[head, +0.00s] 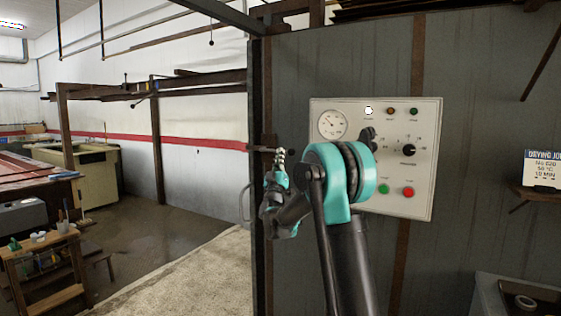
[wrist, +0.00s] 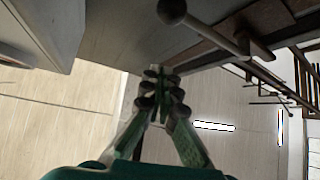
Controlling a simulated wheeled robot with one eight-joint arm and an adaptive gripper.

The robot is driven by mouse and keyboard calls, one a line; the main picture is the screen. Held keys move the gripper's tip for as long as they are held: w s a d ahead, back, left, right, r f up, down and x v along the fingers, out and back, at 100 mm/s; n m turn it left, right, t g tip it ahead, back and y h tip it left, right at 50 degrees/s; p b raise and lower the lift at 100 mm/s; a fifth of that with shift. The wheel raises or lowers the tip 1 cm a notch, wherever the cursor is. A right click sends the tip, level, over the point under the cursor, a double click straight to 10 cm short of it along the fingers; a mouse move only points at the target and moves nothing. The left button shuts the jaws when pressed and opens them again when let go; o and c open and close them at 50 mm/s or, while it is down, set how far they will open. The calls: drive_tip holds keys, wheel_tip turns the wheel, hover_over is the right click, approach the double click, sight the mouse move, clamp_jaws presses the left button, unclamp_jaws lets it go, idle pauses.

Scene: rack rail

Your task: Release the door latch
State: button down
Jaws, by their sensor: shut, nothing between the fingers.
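My gripper (head: 280,156) points upward beside the dark post at the left edge of the grey panel wall. In the wrist view its green fingers (wrist: 160,88) are together and empty. A rod with a round ball knob (wrist: 172,12), which looks like the latch lever, crosses the top of the wrist view. The knob is apart from the fingertips in that picture, and the depth gap is unclear. In the head view a short horizontal bar (head: 262,149) sticks out at the post, just left of the fingertips. My gripper and arm partly cover this area.
A control panel (head: 326,152) with a gauge, lamps and buttons is on the wall behind my arm. A curved handle (head: 243,203) is left of the post. A sign (head: 544,170) stands on a shelf at right. The floor (head: 130,235) at left is open.

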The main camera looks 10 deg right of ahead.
drive_tip(key=w+d, duration=0.3)
drive_tip(key=w, duration=0.2)
drive_tip(key=shift+d+r, duration=0.15)
drive_tip(key=shift+r, duration=0.25)
drive_tip(key=shift+f+h, duration=0.15)
drive_tip(key=shift+h, duration=0.15)
drive_tip(key=w+a+f+m+g+h, duration=0.3)
drive_tip(key=a+f+m+g+h, duration=0.2)
drive_tip(key=m, duration=0.8)
drive_tip(key=w+a+f+m+g+h, duration=0.4)
drive_tip(key=f+m+g+h, duration=0.6)
drive_tip(key=m, duration=0.4)
drive_tip(key=shift+w+a+f+g+h, duration=0.25)
drive_tip(key=shift+a+g+h, duration=0.3)
drive_tip(key=shift+g, duration=0.75)
drive_tip(key=shift+a, duration=0.1)
